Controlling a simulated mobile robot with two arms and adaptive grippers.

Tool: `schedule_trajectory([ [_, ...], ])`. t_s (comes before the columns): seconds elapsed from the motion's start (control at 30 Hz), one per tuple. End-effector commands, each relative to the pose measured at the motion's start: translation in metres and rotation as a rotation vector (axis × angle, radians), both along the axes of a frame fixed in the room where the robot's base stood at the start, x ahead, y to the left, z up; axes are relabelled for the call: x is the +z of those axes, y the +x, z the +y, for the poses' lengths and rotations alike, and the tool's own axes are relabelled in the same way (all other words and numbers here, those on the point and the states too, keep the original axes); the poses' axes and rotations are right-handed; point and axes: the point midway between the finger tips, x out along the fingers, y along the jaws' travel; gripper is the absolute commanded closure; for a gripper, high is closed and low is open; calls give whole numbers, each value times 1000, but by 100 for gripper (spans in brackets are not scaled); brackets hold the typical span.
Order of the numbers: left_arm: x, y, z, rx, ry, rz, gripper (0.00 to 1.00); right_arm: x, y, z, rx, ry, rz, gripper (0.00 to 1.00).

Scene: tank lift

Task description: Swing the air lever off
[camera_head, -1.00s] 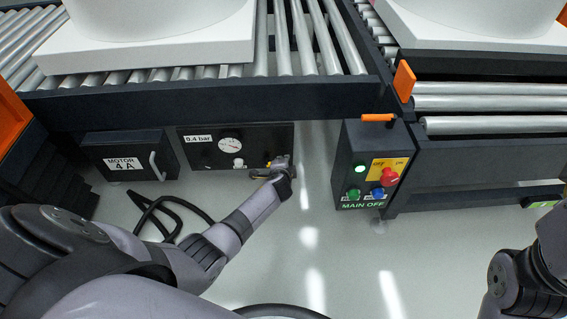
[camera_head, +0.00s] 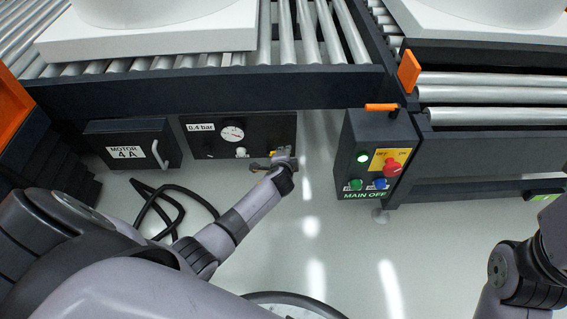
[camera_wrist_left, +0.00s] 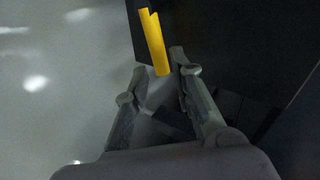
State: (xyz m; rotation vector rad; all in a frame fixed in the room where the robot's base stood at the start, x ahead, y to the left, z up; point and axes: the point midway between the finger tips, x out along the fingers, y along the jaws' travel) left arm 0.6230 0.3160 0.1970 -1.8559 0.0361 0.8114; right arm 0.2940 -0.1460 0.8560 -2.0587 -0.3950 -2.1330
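The air panel (camera_head: 212,148) is a black box under the left conveyor, with a round gauge (camera_head: 232,134) and a label reading 0.4 bar. The yellow air lever (camera_wrist_left: 155,42) shows in the left wrist view, running steeply with its lower end near my fingertips. In the head view it is mostly hidden behind my gripper at the panel's lower right. My left gripper (camera_head: 268,165) is at that corner; in the wrist view its fingers (camera_wrist_left: 158,66) are spread, the lever's end between their tips, nearer the right one. Contact cannot be told. My right gripper is out of view.
A motor box (camera_head: 130,150) labelled 4 A stands left of the panel, with a black cable (camera_head: 165,200) on the floor. A control box (camera_head: 372,150) reading MAIN OFF stands to the right. The conveyor frame (camera_head: 200,92) runs above. Floor between the boxes is clear.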

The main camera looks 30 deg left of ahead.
Motion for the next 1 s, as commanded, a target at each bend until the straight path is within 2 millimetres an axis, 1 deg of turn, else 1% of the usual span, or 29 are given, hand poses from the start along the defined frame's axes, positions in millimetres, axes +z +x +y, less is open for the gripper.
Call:
schedule_trajectory([
  [0.03,4,-7,-3,-2,1,-1,77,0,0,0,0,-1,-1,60],
  [0.3,27,-40,-18,-2,-1,0,77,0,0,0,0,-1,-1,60],
  [0.5,41,-60,-27,-2,0,2,77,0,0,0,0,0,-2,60],
  [0.7,47,-68,-30,-1,0,2,77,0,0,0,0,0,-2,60],
  [1.0,47,-69,-30,-2,1,2,77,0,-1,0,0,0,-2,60],
])
